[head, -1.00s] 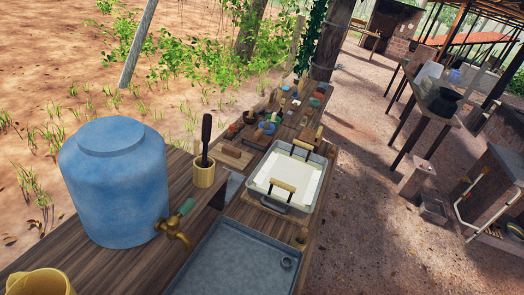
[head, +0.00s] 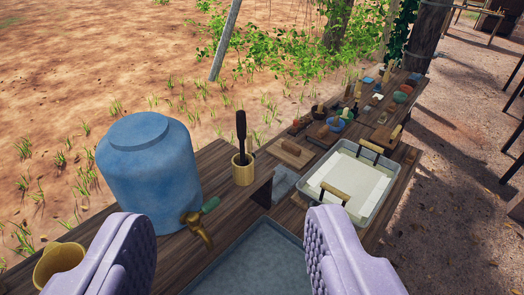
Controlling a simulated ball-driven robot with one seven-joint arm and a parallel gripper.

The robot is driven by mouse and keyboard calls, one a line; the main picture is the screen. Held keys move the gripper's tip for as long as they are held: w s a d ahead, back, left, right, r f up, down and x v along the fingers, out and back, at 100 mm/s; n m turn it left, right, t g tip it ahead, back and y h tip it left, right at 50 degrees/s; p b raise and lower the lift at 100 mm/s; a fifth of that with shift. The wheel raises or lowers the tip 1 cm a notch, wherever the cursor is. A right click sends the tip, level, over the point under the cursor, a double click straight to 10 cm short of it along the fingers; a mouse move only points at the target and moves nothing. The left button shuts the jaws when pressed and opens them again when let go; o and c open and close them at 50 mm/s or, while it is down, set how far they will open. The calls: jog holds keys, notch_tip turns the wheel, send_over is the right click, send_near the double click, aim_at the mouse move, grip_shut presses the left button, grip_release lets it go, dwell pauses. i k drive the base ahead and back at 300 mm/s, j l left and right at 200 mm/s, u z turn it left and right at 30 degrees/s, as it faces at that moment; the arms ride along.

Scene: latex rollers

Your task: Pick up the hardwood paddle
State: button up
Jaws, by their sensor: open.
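A dark wooden paddle (head: 241,131) stands upright in a tan cup (head: 243,171) on the wooden bench, right of the blue water jug. Its lower end is hidden inside the cup. My gripper (head: 226,216) shows at the bottom of the head view, with two pale purple ridged fingers spread wide apart. It is open and empty. The cup and paddle appear beyond the fingers, between them in the picture and apart from them.
The blue jug (head: 150,175) with a brass tap (head: 198,228) stands left of the cup. A yellow mug (head: 58,262) is at lower left. A grey basin (head: 250,262) lies in front. A tray of white sheets (head: 390,183) and small tools are to the right.

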aim_at(241, 123)
jog(key=u, duration=1.35)
jog(key=k+u, duration=0.35)
jog(key=k, duration=0.2)
jog(key=k+j+u, duration=0.3)
jog(key=k, duration=0.25)
jog(key=l+z, duration=0.1)
jog(key=z, duration=1.55)
jog(key=i+l+u, duration=0.35)
jog(key=i+l, duration=0.4)
jog(key=i+l+u, duration=0.35)
jog(key=i+l, duration=0.5)
jog(key=l, duration=0.15)
